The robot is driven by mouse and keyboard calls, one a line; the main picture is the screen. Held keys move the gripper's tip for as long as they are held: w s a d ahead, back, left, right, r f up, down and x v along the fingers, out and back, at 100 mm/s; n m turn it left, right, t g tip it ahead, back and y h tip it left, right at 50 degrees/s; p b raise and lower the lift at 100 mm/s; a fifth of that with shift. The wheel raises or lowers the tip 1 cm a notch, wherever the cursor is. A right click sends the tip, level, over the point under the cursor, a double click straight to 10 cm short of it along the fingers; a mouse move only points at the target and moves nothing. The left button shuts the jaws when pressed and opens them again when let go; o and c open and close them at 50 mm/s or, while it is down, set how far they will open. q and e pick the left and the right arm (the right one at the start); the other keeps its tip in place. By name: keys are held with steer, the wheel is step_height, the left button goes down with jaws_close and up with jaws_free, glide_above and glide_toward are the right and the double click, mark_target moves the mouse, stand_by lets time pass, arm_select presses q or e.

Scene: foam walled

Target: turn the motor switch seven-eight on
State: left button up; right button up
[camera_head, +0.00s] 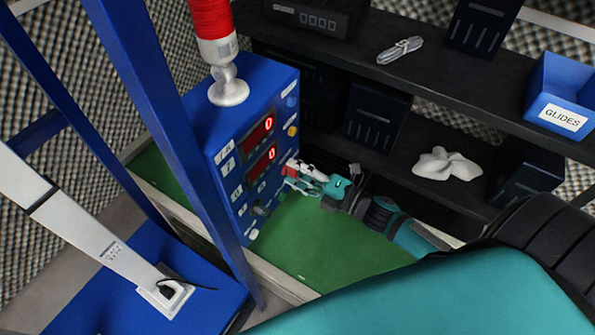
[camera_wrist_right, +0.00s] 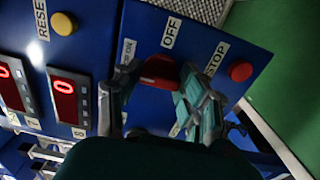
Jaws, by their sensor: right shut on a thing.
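A blue control box (camera_head: 225,130) stands at the centre of the head view with two red displays reading 0. A red switch handle (camera_wrist_right: 158,70) shows on its panel in the right wrist view, with an OFF label (camera_wrist_right: 171,32) above it and an ON label (camera_wrist_right: 128,52) to its left. My right gripper (camera_head: 300,177) is at the panel's right side. In the right wrist view its fingers (camera_wrist_right: 152,88) close around the handle from both sides. The fingers partly hide the handle, and I cannot tell which setting it points to. My left gripper is not in view.
A red stop button (camera_wrist_right: 241,71) and a yellow reset button (camera_wrist_right: 63,23) sit near the switch. A blue post (camera_head: 170,110) stands left of the box. Dark shelves (camera_head: 450,85) behind hold a blue GLIDES bin (camera_head: 545,88) and a white cloth (camera_head: 447,164). The green surface (camera_head: 320,245) is clear.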

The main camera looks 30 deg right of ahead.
stand_by(0.3)
steer(key=o, duration=1.2)
steer(key=shift+c, duration=0.2)
steer(key=v, duration=1.2)
